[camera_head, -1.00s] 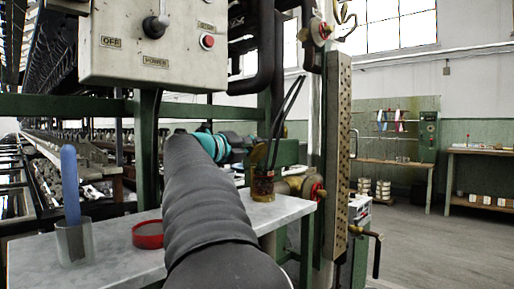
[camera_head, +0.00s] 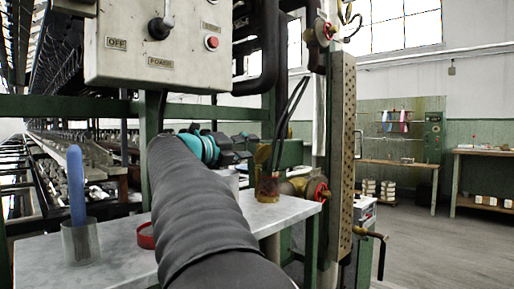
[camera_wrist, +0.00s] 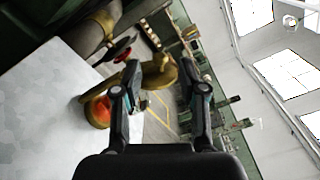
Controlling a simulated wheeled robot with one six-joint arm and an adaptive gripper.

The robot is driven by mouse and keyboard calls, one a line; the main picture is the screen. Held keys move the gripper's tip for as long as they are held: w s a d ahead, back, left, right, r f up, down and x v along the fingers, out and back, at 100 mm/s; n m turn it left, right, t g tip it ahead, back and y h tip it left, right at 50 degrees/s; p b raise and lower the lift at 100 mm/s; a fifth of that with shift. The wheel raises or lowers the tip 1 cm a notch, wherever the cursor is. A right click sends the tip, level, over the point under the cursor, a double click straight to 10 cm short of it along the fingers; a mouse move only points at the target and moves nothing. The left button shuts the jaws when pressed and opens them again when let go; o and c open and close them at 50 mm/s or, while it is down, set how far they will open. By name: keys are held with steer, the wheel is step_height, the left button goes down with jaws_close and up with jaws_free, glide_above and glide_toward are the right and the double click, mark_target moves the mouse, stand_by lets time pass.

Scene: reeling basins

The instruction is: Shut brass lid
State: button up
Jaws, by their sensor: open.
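A brass-coloured piece (camera_wrist: 157,76), which looks like the lid, shows between and beyond my fingers in the wrist view. Beside it is a brass vessel (camera_wrist: 97,112) with a red-orange inside, partly hidden by a finger. In the head view an amber-brown vessel (camera_head: 267,188) with dark sticks above it stands near the right end of the pale tabletop; I cannot make out its lid there. My gripper (camera_head: 247,150) is just above and left of this vessel. In the wrist view my gripper (camera_wrist: 164,82) is open; I cannot tell whether it touches the brass piece.
A brass valve (camera_head: 306,189) with a red wheel is right of the vessel, by a perforated post (camera_head: 341,150). A clear cup (camera_head: 80,243) with a blue stick and a red dish (camera_head: 147,236) stand on the tabletop (camera_head: 115,262). A control box (camera_head: 160,45) hangs above.

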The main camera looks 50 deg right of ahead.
steer(key=a, duration=0.7)
steer(key=shift+w, duration=0.3)
steer(key=shift+a, duration=0.1)
